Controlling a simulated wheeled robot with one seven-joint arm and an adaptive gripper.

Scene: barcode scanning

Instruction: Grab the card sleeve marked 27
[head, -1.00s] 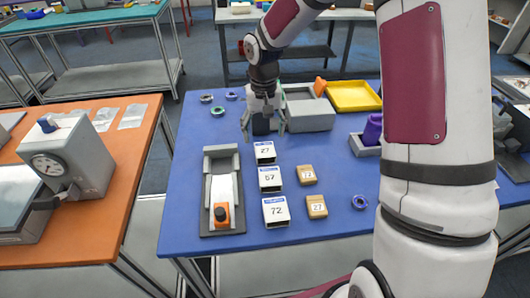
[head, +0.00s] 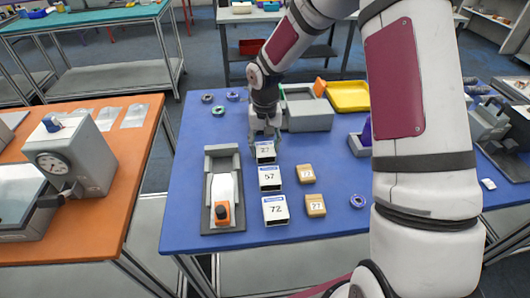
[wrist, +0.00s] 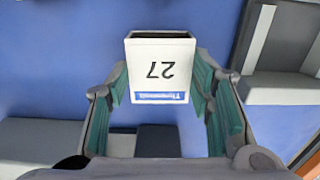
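The card sleeve marked 27 (head: 265,152) is a white box with a blue band, standing on the blue table at the far end of a row of sleeves. In the wrist view the sleeve (wrist: 160,70) appears upside down between my fingers. My gripper (head: 265,138) is right over the sleeve's far end. In the wrist view my gripper (wrist: 160,92) is open, with one green-padded finger on each side of the sleeve. A narrow gap seems to show at the sides; contact is not clear.
The sleeves marked 57 (head: 270,178) and 72 (head: 275,210) stand nearer in the same row. Two tan blocks (head: 306,173) lie to their right. A grey holder with an orange-tipped scanner (head: 223,212) is to the left. A grey bin (head: 310,115) and yellow tray (head: 348,97) are behind.

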